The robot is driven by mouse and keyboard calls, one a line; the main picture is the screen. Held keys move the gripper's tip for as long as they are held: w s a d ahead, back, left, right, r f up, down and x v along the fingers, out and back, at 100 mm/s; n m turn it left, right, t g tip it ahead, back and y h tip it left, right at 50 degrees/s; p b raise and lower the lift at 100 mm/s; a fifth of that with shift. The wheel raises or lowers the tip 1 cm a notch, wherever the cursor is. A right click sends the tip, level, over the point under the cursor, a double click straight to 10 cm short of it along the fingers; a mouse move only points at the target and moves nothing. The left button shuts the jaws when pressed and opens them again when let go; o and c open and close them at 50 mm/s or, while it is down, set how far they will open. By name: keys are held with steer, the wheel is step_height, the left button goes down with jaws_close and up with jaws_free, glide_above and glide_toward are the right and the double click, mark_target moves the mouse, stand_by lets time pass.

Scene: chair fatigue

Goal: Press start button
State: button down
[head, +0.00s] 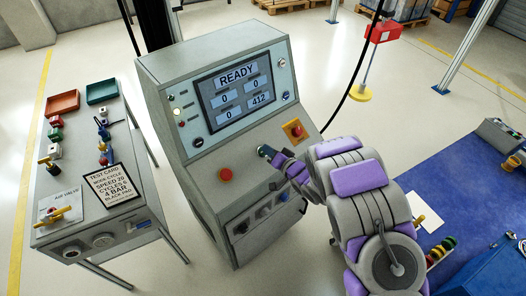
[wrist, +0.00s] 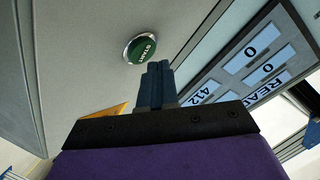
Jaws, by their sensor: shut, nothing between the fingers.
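The green start button (wrist: 140,48), with a silver ring and the word START, sits on the sloping panel of the grey machine (head: 165,95). My gripper (wrist: 158,68) is shut and empty. In the wrist view its tips appear just below and to the right of the button; whether they touch it I cannot tell. In the head view my gripper (head: 268,153) is at the panel, between a red button and a yellow-and-red switch, and covers most of the start button. The machine's screen (head: 237,89) reads READY, with 0, 0, 0 and 412.
A red button (head: 225,174) is to the left of my gripper, and a yellow-and-red switch (head: 294,130) to the right. A side table (head: 75,135) with trays, valves and a test card stands at left. A blue bench (head: 480,185) is at right.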

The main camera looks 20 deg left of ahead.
steer(key=shift+w+a+f+p, duration=0.1)
steer(key=shift+a+p, duration=0.05)
steer(key=shift+p, duration=0.3)
steer(key=shift+a+f, duration=0.2)
steer(key=shift+f, duration=0.25)
stand_by(0.5)
steer(key=shift+r+p, duration=0.1)
steer(key=shift+p, duration=0.25)
steer(key=shift+d+r+p, duration=0.35)
steer(key=shift+r+p, duration=0.25)
steer(key=shift+p, duration=0.1)
steer(key=shift+s+d+r+p, duration=0.3)
steer(key=shift+r+p, duration=0.2)
steer(key=shift+r, duration=0.1)
steer(key=shift+s+d+r+p, duration=0.15)
steer(key=shift+d+r+p, duration=0.15)
steer(key=shift+r+p, duration=0.25)
steer(key=shift+s+d+r+p, duration=0.15)
steer(key=shift+d+r+p, duration=0.2)
steer(key=shift+r, duration=0.15)
steer(key=shift+s+d+r+p, duration=0.15)
steer(key=shift+d+r+p, duration=0.1)
steer(key=shift+r+p, duration=0.15)
steer(key=shift+d, duration=0.1)
